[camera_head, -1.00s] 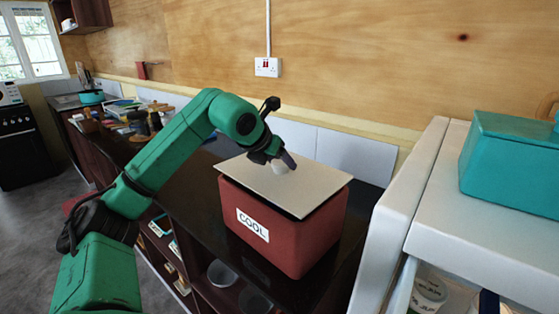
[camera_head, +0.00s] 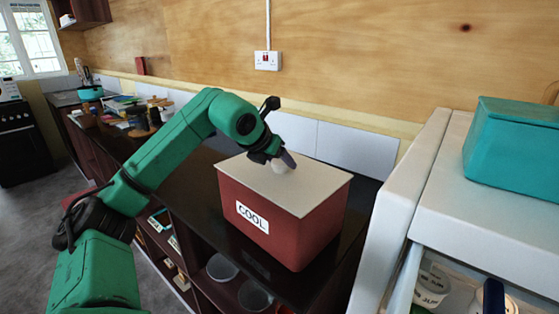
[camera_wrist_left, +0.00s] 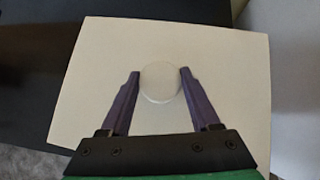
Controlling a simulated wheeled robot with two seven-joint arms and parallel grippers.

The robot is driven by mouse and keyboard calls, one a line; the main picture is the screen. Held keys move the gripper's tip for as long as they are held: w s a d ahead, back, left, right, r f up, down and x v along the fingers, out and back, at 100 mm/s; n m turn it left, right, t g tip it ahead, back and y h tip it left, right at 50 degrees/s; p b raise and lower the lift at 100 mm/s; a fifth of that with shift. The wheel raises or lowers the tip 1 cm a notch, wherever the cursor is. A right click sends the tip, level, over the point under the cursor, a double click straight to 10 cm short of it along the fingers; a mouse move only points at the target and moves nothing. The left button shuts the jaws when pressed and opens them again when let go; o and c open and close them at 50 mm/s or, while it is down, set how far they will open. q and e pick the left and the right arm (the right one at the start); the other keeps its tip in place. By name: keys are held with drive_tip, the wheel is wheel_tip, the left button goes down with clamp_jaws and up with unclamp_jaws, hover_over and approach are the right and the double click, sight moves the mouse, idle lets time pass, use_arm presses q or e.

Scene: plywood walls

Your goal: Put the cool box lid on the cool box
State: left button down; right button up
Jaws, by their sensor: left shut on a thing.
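The cool box (camera_head: 270,225) is a red box with a "COOL" label, standing on the dark counter. The cool box lid (camera_head: 310,187) is a flat cream panel with a round knob on top. It lies level over the box opening, its edges about in line with the rim; I cannot tell whether any small gap is left. My left gripper (camera_head: 283,164) is shut on the lid's knob from above. In the left wrist view the lid (camera_wrist_left: 225,80) shows with the knob between the fingertips (camera_wrist_left: 160,75). The box is hidden there. My right gripper is not in view.
A white cabinet (camera_head: 485,205) stands close at right, with a teal box (camera_head: 515,150) on top and tubs (camera_head: 432,288) inside. Open shelves with bowls (camera_head: 222,268) are below the counter. Jars and books crowd the counter's far left. A wall socket (camera_head: 267,60) is behind.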

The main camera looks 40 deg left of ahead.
use_arm(q)
drive_tip(key=shift+f, duration=0.2)
drive_tip(key=shift+c, duration=0.2)
unclamp_jaws()
drive_tip(key=v, duration=1.4)
drive_tip(key=shift+s+r, duration=0.2)
drive_tip(key=shift+s, duration=0.1)
drive_tip(key=shift+r, duration=0.1)
